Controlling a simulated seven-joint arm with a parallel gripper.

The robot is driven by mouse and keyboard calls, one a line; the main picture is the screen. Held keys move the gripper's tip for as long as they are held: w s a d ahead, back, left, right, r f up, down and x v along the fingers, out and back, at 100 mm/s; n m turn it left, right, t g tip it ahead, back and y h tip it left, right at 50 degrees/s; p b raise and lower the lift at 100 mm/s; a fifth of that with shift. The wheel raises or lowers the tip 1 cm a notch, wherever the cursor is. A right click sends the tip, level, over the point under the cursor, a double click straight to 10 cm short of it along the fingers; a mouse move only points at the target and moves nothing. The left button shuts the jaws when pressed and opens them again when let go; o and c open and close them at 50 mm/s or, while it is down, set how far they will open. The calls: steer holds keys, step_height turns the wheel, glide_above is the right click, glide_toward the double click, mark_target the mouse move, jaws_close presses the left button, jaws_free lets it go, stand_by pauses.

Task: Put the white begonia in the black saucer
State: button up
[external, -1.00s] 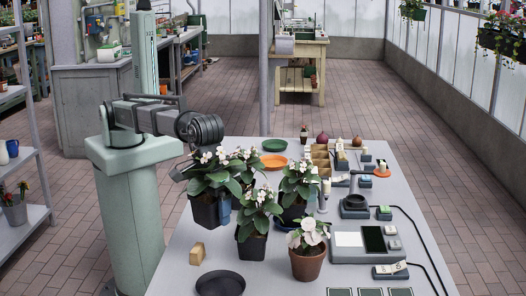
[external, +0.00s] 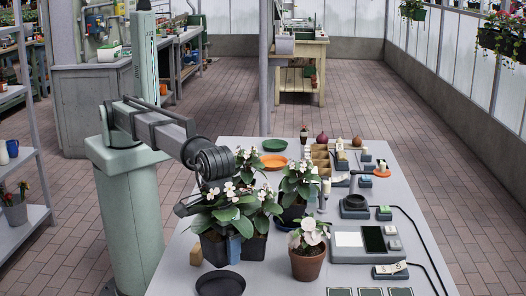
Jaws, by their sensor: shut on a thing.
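A white-flowered plant in a dark square pot (external: 212,249), which I take to be the white begonia, is held in my gripper (external: 223,248). One blue-grey finger shows against the right side of the pot; the other finger is hidden. The pot looks upright, just behind the black saucer (external: 220,285) in the picture; its height above the table is hard to tell. The saucer lies empty at the table's near left. A similar white-flowered plant in a dark pot (external: 254,246) stands close behind the held one, partly covered by its leaves.
Another white-flowered plant (external: 298,184) stands further back. A terracotta pot (external: 307,264) with a pale-flowered plant is right of the saucer. A tan block (external: 195,256) sits left of the held pot. Orange (external: 274,162) and green (external: 275,145) saucers lie further back. Devices line the right side.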

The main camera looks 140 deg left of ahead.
mark_target(220, 236)
steer(key=shift+f, duration=2.4)
steer(key=shift+f, duration=0.4)
steer(key=o, duration=0.9)
steer(key=shift+c, duration=0.2)
step_height(220, 236, up, 13)
steer(key=shift+f, duration=0.1)
